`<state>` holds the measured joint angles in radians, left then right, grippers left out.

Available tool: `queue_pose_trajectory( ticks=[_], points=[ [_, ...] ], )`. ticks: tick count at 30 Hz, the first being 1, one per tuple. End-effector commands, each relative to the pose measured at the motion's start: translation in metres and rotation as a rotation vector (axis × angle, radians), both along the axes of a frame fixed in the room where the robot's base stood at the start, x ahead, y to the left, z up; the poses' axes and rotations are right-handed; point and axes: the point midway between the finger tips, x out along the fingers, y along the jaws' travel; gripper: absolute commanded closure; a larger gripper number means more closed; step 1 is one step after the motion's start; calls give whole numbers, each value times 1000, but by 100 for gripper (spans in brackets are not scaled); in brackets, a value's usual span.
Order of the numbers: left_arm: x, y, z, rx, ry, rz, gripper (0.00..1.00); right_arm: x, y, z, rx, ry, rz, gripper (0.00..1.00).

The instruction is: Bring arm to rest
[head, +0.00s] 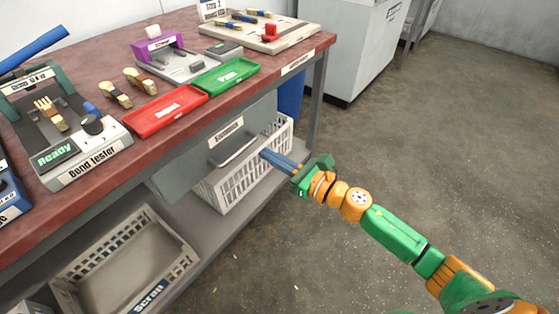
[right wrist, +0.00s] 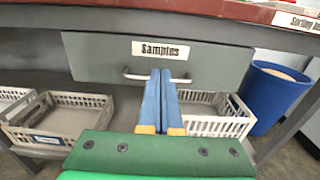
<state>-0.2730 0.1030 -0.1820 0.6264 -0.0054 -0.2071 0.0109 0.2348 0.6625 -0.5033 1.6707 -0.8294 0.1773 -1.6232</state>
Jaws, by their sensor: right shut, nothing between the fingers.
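My right arm comes in from the lower right in the head view. Its gripper (head: 270,156) has blue fingers, shut with nothing between them, and points at the bench front near the drawer. The right wrist view shows the two blue fingers (right wrist: 162,92) side by side in front of the drawer handle (right wrist: 140,75); I cannot tell whether they touch it. The grey drawer labelled Samples (head: 215,155) looks shut in the right wrist view (right wrist: 100,58). My left gripper is not in view.
The bench top (head: 95,55) carries a bond tester (head: 105,145), a red tray (head: 165,112), a green tray (head: 225,78) and several wooden pieces. Below stand a white basket (head: 230,190), a Scrap crate (head: 95,270) and a blue bin (right wrist: 268,95). The floor at right is clear.

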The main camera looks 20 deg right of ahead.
Motion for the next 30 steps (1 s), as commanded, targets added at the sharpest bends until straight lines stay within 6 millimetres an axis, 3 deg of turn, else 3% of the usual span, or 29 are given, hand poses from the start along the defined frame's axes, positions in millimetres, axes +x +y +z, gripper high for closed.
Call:
queue_pose_trajectory(
  ticks=[5, 9, 11, 14, 17, 18, 20, 21, 24, 27, 30],
  points=[
    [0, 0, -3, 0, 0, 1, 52, -16, -11, -2, -1, 1, 0, 100],
    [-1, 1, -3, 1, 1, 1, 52, -17, -14, -2, 6, 7, -4, 100],
    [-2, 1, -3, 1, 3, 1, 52, -13, -21, -14, 67, 71, -39, 100],
    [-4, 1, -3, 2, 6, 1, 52, -7, -53, -72, 362, 357, -213, 100],
    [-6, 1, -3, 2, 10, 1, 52, -26, -95, -167, 809, 721, -510, 100],
    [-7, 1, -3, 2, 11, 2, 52, -44, -108, -205, 985, 841, -639, 100],
    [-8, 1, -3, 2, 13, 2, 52, -78, -122, -258, 1233, 987, -840, 100],
    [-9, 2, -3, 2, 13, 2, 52, -104, -128, -289, 1385, 1061, -974, 100],
    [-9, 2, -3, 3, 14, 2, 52, -173, -132, -350, 1709, 1166, -1290, 100],
    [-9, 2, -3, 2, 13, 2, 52, -238, -128, -389, 1951, 1186, -1574, 100],
    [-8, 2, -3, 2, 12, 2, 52, -298, -118, -414, 2138, 1148, -1835, 100]
  ],
)
